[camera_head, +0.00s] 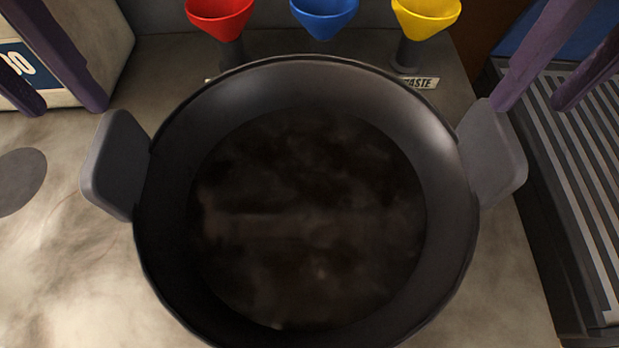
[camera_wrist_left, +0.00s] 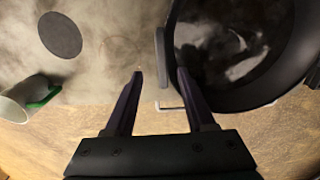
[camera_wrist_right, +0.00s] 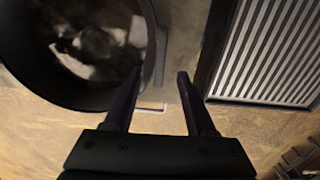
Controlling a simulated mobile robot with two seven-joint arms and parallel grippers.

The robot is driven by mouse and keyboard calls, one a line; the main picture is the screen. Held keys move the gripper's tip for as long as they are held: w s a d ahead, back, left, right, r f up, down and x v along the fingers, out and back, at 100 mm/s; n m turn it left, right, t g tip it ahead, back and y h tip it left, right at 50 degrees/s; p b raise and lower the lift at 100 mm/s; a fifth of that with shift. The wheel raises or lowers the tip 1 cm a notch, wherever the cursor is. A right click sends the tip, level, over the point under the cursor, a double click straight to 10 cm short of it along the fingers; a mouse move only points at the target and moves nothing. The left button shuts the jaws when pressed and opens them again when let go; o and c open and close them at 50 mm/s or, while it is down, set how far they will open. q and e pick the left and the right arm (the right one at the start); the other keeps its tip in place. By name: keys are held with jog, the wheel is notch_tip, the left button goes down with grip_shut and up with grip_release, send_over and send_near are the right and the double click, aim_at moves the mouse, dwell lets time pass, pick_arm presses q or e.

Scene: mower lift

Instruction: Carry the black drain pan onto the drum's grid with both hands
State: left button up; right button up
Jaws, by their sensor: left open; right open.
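The black drain pan (camera_head: 165,260) sits on the bench in the middle of the head view, with dark liquid inside. Its left handle (camera_head: 115,165) and right handle (camera_head: 495,160) are grey flat plates. My left gripper (camera_head: 66,107) is open near the left handle; in the left wrist view that handle (camera_wrist_left: 161,58) lies ahead, between the finger lines. My right gripper (camera_head: 531,105) is open near the right handle; in the right wrist view that handle (camera_wrist_right: 160,58) lies likewise. Neither gripper holds anything. The drum's slatted grid (camera_head: 590,125) is at the right, also in the right wrist view (camera_wrist_right: 262,50).
A dark disc (camera_wrist_left: 60,35) and a white cup-like thing with green (camera_wrist_left: 28,98) are on the bench left of the pan.

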aim_at(118, 156)
pick_arm(q)
jog(key=shift+d, duration=0.1)
jog(key=shift+f, duration=0.3)
pick_arm(e)
jog(key=shift+f, duration=0.3)
pick_arm(q)
notch_tip(118, 156, down, 9)
jog(key=shift+f, duration=0.15)
pick_arm(e)
notch_tip(118, 156, down, 9)
jog(key=shift+f, duration=0.15)
pick_arm(q)
grip_shut()
pick_arm(e)
jog(key=c, duration=0.9)
jog(key=shift+d, duration=0.1)
